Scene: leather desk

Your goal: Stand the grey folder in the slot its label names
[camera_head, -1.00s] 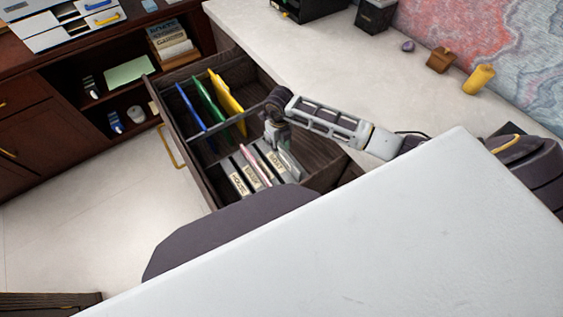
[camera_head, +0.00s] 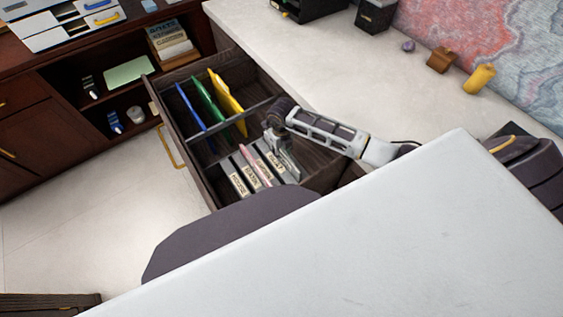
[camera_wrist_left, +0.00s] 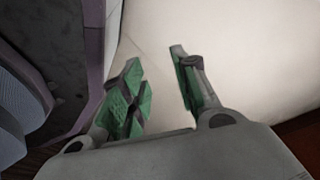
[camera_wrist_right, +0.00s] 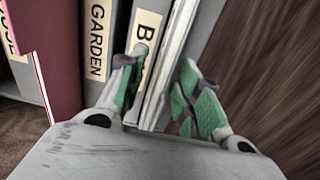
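The grey folder (camera_wrist_right: 172,62), with pale edges, stands in the drawer's front section, just right of the divider whose label (camera_wrist_right: 146,32) starts with B; the rest of that label is hidden. My right gripper (camera_head: 284,156) is down at the folder. The GARDEN divider (camera_wrist_right: 97,40) is to the left. How deep the folder sits cannot be told. My left gripper (camera_wrist_left: 160,85) is open and empty, outside the head view.
The open drawer (camera_head: 190,71) holds blue (camera_head: 189,108), green (camera_head: 208,108) and yellow (camera_head: 227,100) folders in its rear section. A pink folder (camera_head: 256,164) stands among the labelled dividers. A white desktop (camera_head: 400,230) fills the foreground. The drawer's wooden wall is close right of my right gripper.

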